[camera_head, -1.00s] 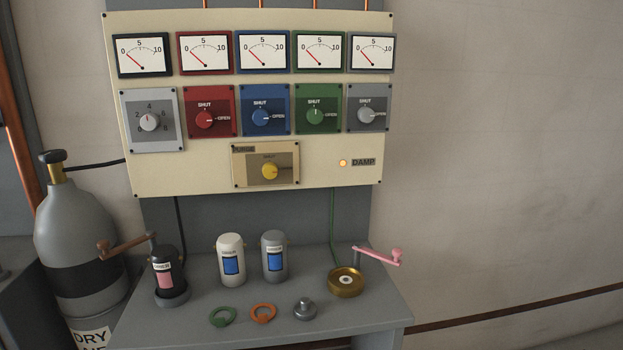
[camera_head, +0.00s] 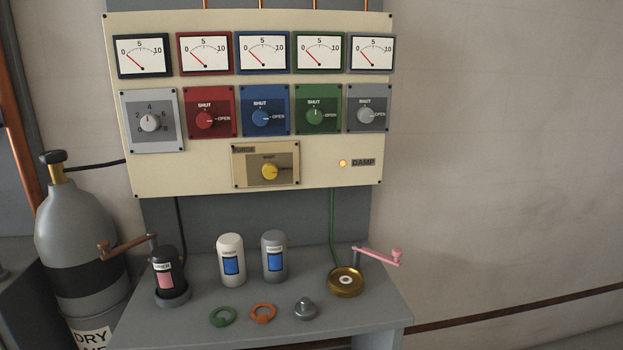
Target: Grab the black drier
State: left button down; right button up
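The black drier (camera_head: 165,272) is a dark canister with a pink window and a small label. It stands upright in a dark round base at the left end of the grey bench. A brown crank handle (camera_head: 125,247) stands by it, its arm reaching left just behind the drier's top. A white drier (camera_head: 231,260) and a grey drier (camera_head: 274,257), both with blue windows, stand upright to its right. Neither of my grippers is in view.
A brass round seat (camera_head: 346,282) with a pink crank (camera_head: 378,256) is at the bench's right. A green ring (camera_head: 223,316), an orange ring (camera_head: 263,313) and a grey knob (camera_head: 305,309) lie in front. A gas cylinder (camera_head: 75,225) stands left; a gauge panel (camera_head: 210,180) is above.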

aim_at(165, 260)
jog(key=l+u, duration=0.5)
jog(key=l, duration=1.65)
